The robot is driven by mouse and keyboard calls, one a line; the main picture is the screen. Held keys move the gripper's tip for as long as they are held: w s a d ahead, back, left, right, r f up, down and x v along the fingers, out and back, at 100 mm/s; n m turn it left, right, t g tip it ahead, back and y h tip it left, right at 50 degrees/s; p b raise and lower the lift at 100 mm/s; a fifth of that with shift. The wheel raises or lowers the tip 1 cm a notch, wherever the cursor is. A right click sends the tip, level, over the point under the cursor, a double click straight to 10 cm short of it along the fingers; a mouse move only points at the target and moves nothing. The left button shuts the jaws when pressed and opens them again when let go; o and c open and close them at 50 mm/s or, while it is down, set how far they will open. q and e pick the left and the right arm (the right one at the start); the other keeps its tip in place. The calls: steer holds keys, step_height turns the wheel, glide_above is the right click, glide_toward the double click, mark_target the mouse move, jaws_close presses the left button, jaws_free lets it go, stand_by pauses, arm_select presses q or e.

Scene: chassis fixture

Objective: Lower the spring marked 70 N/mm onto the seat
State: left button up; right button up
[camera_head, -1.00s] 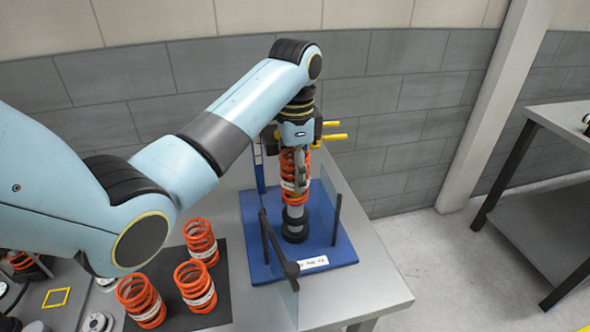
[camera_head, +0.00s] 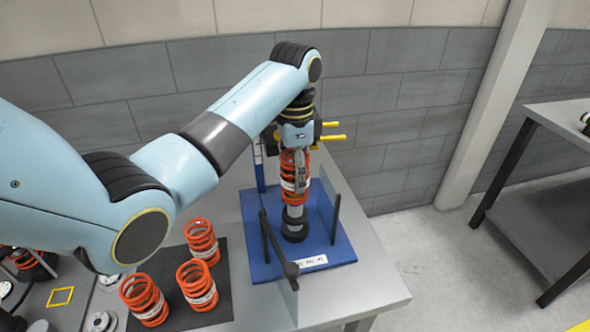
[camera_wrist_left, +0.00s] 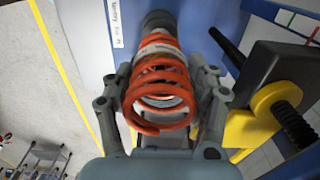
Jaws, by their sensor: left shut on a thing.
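My left gripper (camera_head: 297,172) is shut on an orange coil spring (camera_head: 286,190) with a white band, held upright. The spring also shows in the left wrist view (camera_wrist_left: 153,110) between the two grey fingers. Below it, in line, is the seat (camera_head: 294,226), a grey post on a dark round base on the blue fixture plate (camera_head: 258,240). The spring's lower end is at the top of the grey post; I cannot tell whether it touches. The band's marking is not readable. My right gripper is not in view.
Several orange springs (camera_head: 196,285) stand on a dark mat at the lower left. A black-knobbed lever (camera_head: 290,268) and a clear panel stand at the plate's front, a dark post (camera_head: 336,217) at its right. Yellow rods (camera_head: 330,137) stick out behind the gripper.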

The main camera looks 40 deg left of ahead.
arm_select(q)
steer(key=shift+f+b, duration=0.75)
steer(key=shift+f, duration=1.5)
steer(key=shift+p, duration=0.5)
steer(key=shift+p, duration=0.3)
steer(key=shift+f, duration=0.15)
steer(key=o, duration=1.7)
